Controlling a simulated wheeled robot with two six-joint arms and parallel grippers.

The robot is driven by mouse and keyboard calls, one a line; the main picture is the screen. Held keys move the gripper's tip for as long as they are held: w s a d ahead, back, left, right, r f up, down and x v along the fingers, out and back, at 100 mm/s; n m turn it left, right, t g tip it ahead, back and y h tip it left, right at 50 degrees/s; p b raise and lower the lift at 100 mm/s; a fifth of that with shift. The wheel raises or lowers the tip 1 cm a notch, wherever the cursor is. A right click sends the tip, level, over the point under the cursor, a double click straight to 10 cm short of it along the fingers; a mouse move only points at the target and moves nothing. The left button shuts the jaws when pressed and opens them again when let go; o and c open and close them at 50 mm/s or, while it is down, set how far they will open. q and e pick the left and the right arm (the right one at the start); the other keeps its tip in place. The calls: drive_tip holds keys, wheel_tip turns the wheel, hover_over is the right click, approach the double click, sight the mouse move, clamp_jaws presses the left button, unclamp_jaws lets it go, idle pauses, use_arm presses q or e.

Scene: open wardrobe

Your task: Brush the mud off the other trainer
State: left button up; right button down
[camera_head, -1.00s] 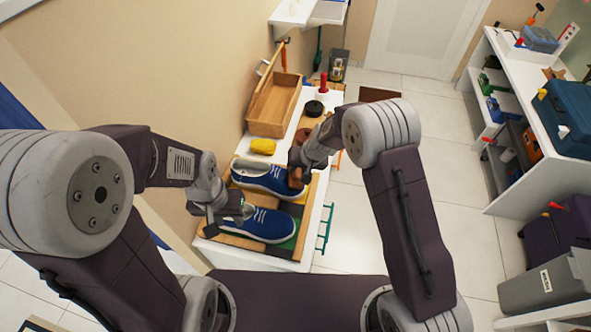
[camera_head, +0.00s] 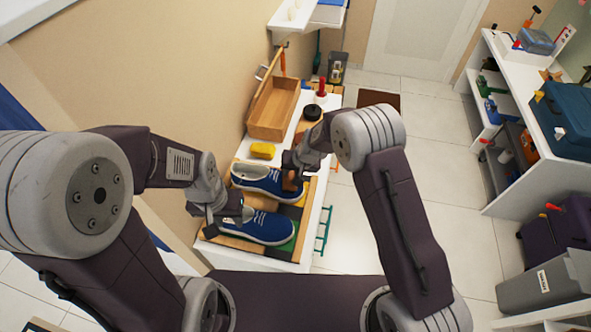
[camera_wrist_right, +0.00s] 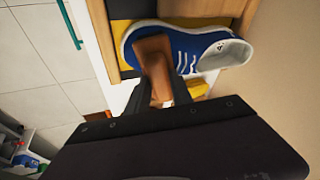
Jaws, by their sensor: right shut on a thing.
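Two blue trainers with white soles lie side by side on a bench top, a far trainer (camera_head: 258,176) and a near trainer (camera_head: 266,227). My right gripper (camera_head: 293,172) is shut on a brown brush (camera_wrist_right: 152,50), at the right, toe end of the far trainer. In the right wrist view the brush overlaps the toe of the trainer (camera_wrist_right: 203,45); I cannot tell whether it touches. My left gripper (camera_head: 240,214) is at the left end of the near trainer, by its opening; its fingers are too unclear to read. I cannot make out mud on either trainer.
The trainers lie on a wooden board with coloured panels (camera_head: 288,247). Behind them are a yellow sponge (camera_head: 263,150), a wooden caddy (camera_head: 270,122), a black round tin (camera_head: 313,112) and a red-handled item (camera_head: 321,88). The wall bounds the left; open floor lies right.

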drive_tip(key=shift+w+a+r+p, duration=0.15)
drive_tip(key=shift+a+r+p, duration=0.2)
drive_tip(key=shift+a+p, duration=0.35)
drive_tip(key=shift+d+f, duration=0.1)
drive_tip(key=shift+f, duration=0.1)
drive_tip(key=shift+d+f+b, duration=0.3)
drive_tip(key=shift+d+b, duration=0.05)
drive_tip(key=shift+b, duration=0.9)
drive_tip(key=shift+d, duration=0.2)
drive_tip(key=shift+d+r, duration=0.15)
drive_tip(key=shift+d, duration=0.1)
drive_tip(key=shift+b, duration=0.3)
